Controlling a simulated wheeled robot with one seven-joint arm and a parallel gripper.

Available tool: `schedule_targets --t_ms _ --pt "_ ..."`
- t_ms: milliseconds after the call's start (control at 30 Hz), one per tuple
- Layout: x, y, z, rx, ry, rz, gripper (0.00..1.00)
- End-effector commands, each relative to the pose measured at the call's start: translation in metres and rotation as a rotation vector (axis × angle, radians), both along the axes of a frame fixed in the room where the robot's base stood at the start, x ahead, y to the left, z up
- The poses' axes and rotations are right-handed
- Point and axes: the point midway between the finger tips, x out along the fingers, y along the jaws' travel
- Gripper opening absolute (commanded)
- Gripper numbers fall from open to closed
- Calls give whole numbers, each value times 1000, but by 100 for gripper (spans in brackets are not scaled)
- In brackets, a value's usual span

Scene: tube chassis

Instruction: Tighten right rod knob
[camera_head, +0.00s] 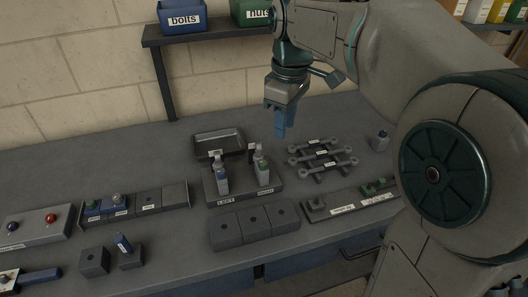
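The dark chassis base (246,197) stands on the bench near the middle of the view, with a "LEFT" label at its front left and another label at its front right. I cannot clearly make out the right rod knob. My gripper (279,131) hangs above and behind the right upright, fingers pointing down, apart from it. Its blue fingers overlap from this angle, so their opening is unclear.
A black tray (218,145) lies behind the chassis. Wrenches (322,158) lie on a rack to the right. A dark block with holes (254,222) sits in front. Blue bolts bin (183,18) and green nuts bin (251,13) stand on a shelf above.

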Motion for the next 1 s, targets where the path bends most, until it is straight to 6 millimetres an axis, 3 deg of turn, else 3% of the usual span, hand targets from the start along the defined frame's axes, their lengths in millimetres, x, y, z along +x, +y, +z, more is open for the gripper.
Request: schedule_targets --t_ms 100,200,467,1000 --pt "22 24 -3 -17 24 158 30" --pt "30 35 -1 -25 38 243 30" --pt "35 43 -14 -31 49 301 30" --pt "34 43 -119 -31 49 299 30"
